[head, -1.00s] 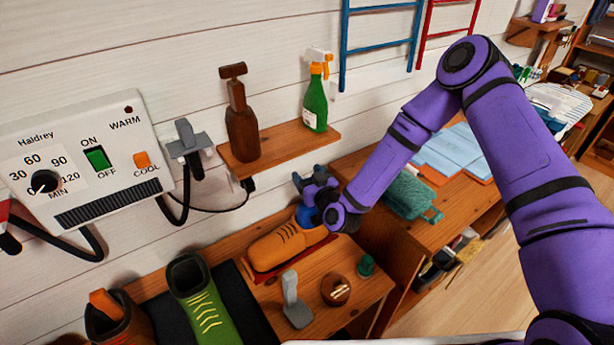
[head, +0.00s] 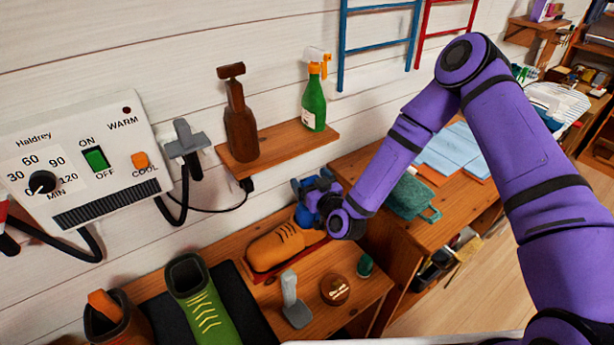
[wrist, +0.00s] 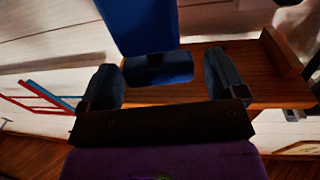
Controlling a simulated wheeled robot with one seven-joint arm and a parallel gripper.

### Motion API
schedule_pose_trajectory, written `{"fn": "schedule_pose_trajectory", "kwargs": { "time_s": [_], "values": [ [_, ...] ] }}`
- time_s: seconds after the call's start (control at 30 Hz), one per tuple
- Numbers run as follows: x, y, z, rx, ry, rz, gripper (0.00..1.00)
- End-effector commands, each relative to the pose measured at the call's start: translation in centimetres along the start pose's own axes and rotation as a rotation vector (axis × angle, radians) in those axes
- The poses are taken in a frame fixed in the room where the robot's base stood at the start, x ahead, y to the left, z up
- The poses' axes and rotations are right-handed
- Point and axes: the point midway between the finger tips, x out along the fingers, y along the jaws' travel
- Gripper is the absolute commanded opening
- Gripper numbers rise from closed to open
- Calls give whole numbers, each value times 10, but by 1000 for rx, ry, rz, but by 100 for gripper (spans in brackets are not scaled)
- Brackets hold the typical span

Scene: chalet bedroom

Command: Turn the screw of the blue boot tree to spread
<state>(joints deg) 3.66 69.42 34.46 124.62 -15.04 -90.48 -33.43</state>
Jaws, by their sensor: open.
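The blue boot tree (head: 304,215) stands at the heel end of an orange shoe (head: 278,246); my gripper partly hides it in the head view. My gripper (head: 316,186) is beside and above its upper end. In the wrist view a broad blue part (wrist: 150,22) of the tree ends in a dark blue block (wrist: 158,69). My gripper's fingers (wrist: 160,80) stand open, one on each side of that block, with gaps visible on both sides. I cannot clearly make out the screw itself.
A shelf (head: 280,148) with a brown bottle (head: 240,125) and a green spray bottle (head: 314,100) is above. A grey brush-like thing (head: 293,300), a round tin (head: 335,289) and a green bottle (head: 365,266) stand in front of the shoe. A green boot (head: 198,295) is left.

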Motion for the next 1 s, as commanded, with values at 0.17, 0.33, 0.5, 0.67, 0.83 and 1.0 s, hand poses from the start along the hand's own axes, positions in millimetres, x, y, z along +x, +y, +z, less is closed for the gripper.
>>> {"fn": "schedule_pose_trajectory", "kwargs": {
  "time_s": [0.17,0.33,0.5,0.67,0.83,1.0],
  "values": [
    [-35,-1,0,0,-4,-3,89],
    [-64,-1,0,1,-3,-3,89],
    [-80,0,0,1,-1,-1,89],
    [-84,0,0,1,0,-1,89],
    [-84,0,0,1,0,-1,89],
    [-84,0,0,1,0,-1,89]
  ]
}}
